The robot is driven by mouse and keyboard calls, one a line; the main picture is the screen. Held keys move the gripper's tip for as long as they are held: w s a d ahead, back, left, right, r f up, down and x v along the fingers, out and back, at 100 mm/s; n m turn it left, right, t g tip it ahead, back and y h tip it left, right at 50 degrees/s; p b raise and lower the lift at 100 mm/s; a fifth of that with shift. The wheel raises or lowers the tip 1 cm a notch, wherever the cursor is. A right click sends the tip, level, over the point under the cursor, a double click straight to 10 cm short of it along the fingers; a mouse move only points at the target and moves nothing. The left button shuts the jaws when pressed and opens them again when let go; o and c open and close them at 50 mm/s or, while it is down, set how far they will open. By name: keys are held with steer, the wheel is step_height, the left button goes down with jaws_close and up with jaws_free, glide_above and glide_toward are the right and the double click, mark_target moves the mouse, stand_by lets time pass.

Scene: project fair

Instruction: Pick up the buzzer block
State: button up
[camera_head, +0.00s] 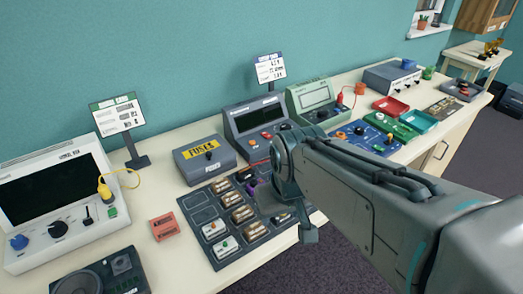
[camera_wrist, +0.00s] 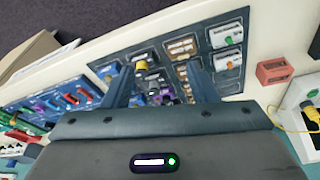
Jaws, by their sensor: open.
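The grey tray (camera_head: 212,205) holds small circuit blocks in recesses; it also shows in the wrist view (camera_wrist: 206,75). I cannot tell for sure which block is the buzzer block. A block with a yellow and black round part (camera_wrist: 140,66) lies in the tray between my fingers in the picture, with purple and dark pieces (camera_wrist: 153,88) beside it. My gripper (camera_wrist: 160,80) is open and empty, above the tray, its fingers spread either side of these blocks. In the head view my arm hides part of the tray's right side.
White switch blocks (camera_head: 226,246) and brass-coloured cells (camera_head: 243,213) fill nearby recesses. A red block (camera_head: 164,226) lies left of the tray. The fuses box (camera_head: 205,158) and a grey console (camera_head: 258,123) stand behind. A blue tray (camera_head: 368,137) of parts lies to the right.

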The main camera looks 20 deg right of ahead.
steer(key=w+r+n+g, duration=0.1)
steer(key=w+r+n, duration=0.2)
steer(key=w+n, duration=0.7)
steer(key=n+g, duration=0.2)
steer(key=n, duration=0.9)
glide_above(256, 181)
steer(key=f, duration=0.9)
steer(key=shift+a+f, duration=0.3)
steer(key=shift+f, duration=0.05)
steer(key=shift+d+f, duration=0.15)
steer(key=shift+f, duration=1.2)
steer(key=shift+d+f, duration=0.15)
steer(key=shift+f, duration=1.15)
steer(key=c, duration=1.1)
